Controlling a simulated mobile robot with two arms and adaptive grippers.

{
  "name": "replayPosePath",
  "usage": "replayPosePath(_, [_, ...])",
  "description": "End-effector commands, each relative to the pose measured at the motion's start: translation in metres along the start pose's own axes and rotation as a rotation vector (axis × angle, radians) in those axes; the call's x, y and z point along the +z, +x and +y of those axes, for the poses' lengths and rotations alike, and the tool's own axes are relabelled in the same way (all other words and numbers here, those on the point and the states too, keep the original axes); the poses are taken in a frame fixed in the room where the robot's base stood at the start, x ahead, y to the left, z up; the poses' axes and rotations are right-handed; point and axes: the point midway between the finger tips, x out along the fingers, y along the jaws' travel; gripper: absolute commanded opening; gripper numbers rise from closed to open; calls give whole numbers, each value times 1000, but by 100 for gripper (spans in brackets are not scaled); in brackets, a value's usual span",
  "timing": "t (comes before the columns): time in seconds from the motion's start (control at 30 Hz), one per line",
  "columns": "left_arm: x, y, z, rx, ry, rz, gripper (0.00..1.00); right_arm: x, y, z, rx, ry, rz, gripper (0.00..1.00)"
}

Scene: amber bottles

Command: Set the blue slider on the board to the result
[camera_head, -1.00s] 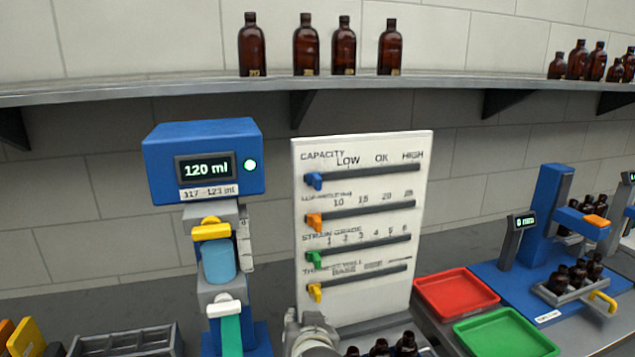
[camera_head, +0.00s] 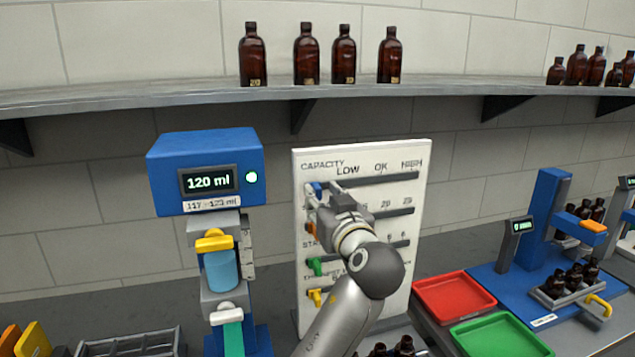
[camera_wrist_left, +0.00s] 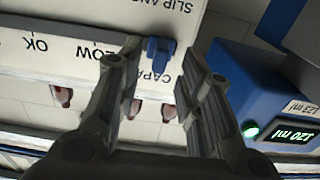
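The white board (camera_head: 415,215) stands upright with several horizontal slots. The blue slider (camera_head: 318,190) is at the left end of the top CAPACITY slot, left of the LOW mark. My left gripper (camera_head: 325,188) is at the board, and its hand covers part of the orange slider's row. In the left wrist view the left gripper (camera_wrist_left: 152,70) is open, its fingers on either side of the blue slider (camera_wrist_left: 158,52); I cannot tell whether they touch it. The blue gauge (camera_head: 205,150) reads 120 ml, with a 117–123 ml label and a lit round light. My right gripper is not in view.
A green slider (camera_head: 316,266) and a yellow slider (camera_head: 315,297) sit low on the board. A red tray (camera_head: 455,296) and a green tray (camera_head: 500,338) lie to the right. Amber bottles (camera_head: 306,55) stand on the shelf (camera_head: 200,95) above.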

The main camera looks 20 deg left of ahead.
Motion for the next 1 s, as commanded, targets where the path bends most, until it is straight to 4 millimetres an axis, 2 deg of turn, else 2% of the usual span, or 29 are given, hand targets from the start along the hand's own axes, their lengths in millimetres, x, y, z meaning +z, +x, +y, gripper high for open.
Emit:
replayPosePath(0.03, [-4,10,-1,-2,5,-1,34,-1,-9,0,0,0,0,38])
replayPosePath(0.23, [-2,34,0,1,3,-1,34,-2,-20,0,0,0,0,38])
replayPosePath(0.4, [0,42,0,1,1,-1,34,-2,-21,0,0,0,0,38])
replayPosePath(0.63, [1,42,0,1,0,-2,34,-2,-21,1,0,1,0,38])
replayPosePath(0.9, [1,42,0,2,0,-2,0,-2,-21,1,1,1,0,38])
replayPosePath(1.0, [1,42,0,2,0,-2,0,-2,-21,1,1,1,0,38])
